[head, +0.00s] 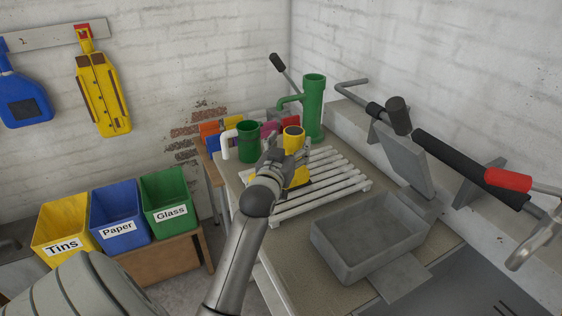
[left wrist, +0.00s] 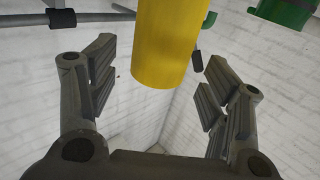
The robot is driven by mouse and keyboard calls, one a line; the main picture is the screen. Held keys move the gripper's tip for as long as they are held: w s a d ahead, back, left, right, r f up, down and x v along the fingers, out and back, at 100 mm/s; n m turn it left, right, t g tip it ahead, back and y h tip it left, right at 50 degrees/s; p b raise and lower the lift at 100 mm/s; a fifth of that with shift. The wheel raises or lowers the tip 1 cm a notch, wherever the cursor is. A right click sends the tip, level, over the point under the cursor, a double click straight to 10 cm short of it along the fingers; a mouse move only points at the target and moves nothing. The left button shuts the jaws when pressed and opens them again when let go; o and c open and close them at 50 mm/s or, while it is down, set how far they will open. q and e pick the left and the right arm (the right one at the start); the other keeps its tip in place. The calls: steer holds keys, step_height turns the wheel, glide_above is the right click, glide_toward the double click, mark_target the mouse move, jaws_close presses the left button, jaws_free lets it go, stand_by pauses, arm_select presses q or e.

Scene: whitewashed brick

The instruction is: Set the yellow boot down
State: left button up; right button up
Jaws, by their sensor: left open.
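The yellow boot (head: 293,142) stands upright on the white slatted rack (head: 346,186) on the worktop. Its lower part is partly hidden behind my left gripper (head: 273,160). In the left wrist view the boot's yellow shaft (left wrist: 168,45) shows between and beyond the fingers of my left gripper (left wrist: 158,78). The fingers are spread, with a gap visible on both sides of the shaft. I cannot tell how the sole rests on the slats. My right gripper is in neither view.
A grey basin (head: 368,243) is at the rack's front right. Yellow, blue and green bins (head: 165,212) stand at left. A bar with a red grip (head: 507,180) runs along the right wall.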

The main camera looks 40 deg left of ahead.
arm_select(q)
steer(key=b+v, duration=0.1)
steer(key=v, duration=0.7)
steer(key=shift+s, duration=0.2)
steer(key=shift+d, duration=0.1)
